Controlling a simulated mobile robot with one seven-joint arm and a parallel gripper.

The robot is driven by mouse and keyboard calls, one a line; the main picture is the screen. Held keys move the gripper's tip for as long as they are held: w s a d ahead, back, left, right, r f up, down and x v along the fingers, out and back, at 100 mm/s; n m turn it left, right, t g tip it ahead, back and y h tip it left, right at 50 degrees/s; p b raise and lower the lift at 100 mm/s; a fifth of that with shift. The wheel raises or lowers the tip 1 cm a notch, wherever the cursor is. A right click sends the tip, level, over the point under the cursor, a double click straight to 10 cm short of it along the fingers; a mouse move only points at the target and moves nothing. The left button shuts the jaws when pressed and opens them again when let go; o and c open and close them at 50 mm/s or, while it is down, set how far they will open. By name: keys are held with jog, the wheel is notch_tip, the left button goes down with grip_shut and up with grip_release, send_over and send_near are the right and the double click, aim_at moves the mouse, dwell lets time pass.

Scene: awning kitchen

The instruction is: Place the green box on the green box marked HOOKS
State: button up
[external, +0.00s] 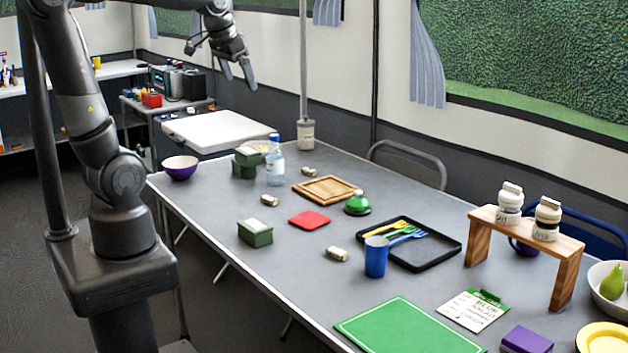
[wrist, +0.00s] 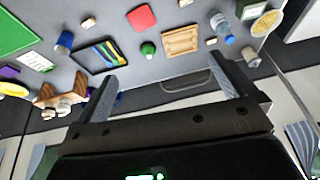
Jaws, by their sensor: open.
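A green box (external: 255,233) with a lighter label on its lid sits alone near the table's left edge in the external view. Another green box (external: 244,168) stands farther back beside the clear bottle; it also shows at the top of the wrist view (wrist: 248,9). I cannot read HOOKS on either box. My gripper (external: 239,81) is open and empty, high above the far end of the table and apart from both boxes. Its two spread fingers show in the wrist view (wrist: 164,88).
A clear bottle (external: 275,167) crowds the farther green box. A purple bowl (external: 180,168), a wooden board (external: 325,182), a red mat (external: 309,220) and a green bell-like item (external: 357,206) are nearby. A vertical pole (external: 304,70) stands beyond. Bare table lies around the nearer box.

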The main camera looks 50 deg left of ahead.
jog(key=s+d+f, duration=0.2)
jog(key=s, duration=0.4)
jog(key=s+d+f+t, duration=0.1)
jog(key=s+d+f, duration=0.1)
jog(key=s, duration=0.3)
jog(key=shift+s+d+h, duration=0.4)
jog(key=shift+d, duration=0.45)
